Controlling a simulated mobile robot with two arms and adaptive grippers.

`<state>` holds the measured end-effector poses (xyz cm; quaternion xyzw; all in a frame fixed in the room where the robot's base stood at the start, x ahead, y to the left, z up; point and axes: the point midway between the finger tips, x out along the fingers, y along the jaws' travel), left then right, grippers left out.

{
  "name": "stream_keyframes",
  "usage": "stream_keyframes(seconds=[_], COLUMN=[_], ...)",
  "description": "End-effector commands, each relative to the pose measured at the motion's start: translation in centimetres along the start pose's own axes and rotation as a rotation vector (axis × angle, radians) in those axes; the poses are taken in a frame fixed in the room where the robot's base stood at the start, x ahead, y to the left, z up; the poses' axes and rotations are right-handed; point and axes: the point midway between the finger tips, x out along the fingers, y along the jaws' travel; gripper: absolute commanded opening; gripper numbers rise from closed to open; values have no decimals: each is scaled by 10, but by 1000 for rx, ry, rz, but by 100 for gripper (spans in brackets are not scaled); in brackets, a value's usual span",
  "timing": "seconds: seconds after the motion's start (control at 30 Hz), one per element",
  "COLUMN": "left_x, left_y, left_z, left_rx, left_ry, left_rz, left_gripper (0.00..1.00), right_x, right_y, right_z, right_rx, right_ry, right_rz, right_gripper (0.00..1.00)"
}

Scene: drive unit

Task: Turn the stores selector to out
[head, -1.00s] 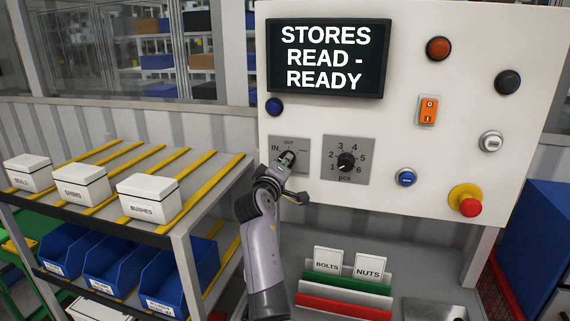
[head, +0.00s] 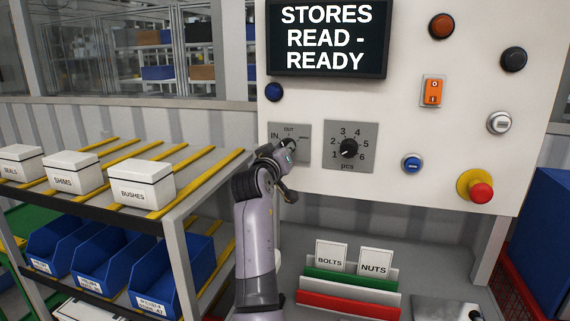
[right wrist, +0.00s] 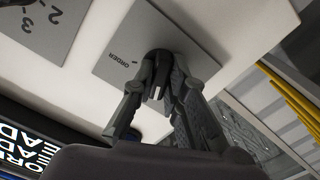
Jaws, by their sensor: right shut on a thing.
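The stores selector is a dark knob (right wrist: 156,76) on a grey plate (head: 276,129) low on the white panel. The plate is marked IN at left, OUT at top and ORDER at right; ORDER (right wrist: 126,60) also reads in the right wrist view. My right gripper (head: 287,146) is at the knob, and in the right wrist view its fingers (right wrist: 160,84) are shut on it from both sides. The fingers hide much of the knob, and I cannot tell which mark it points to. My left gripper is not in view.
A display (head: 328,38) above reads STORES READ - READY. A numbered pcs dial (head: 348,149) sits close right of the selector. Buttons and a red emergency stop (head: 480,192) are farther right. A shelf with white boxes (head: 147,184) stands left; card holders (head: 350,286) are below.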

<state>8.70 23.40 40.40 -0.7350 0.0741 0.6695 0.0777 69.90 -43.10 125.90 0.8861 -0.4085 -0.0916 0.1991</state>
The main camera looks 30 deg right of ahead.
Motion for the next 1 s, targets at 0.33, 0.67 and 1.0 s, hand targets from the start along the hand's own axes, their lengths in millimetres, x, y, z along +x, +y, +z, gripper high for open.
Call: stream_keyframes(seconds=[0.33,0.67,1.0], left_x=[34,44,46], left_y=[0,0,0], left_z=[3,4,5], left_rx=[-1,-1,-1], left_ry=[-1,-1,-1], left_rz=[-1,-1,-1], left_gripper=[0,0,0], right_x=[0,0,0], right_y=[-2,-2,-1], right_z=[3,2,1], right_rx=[276,414,444], right_ry=[-1,-2,-3], right_rz=[-1,-1,-1], right_gripper=[0,0,0])
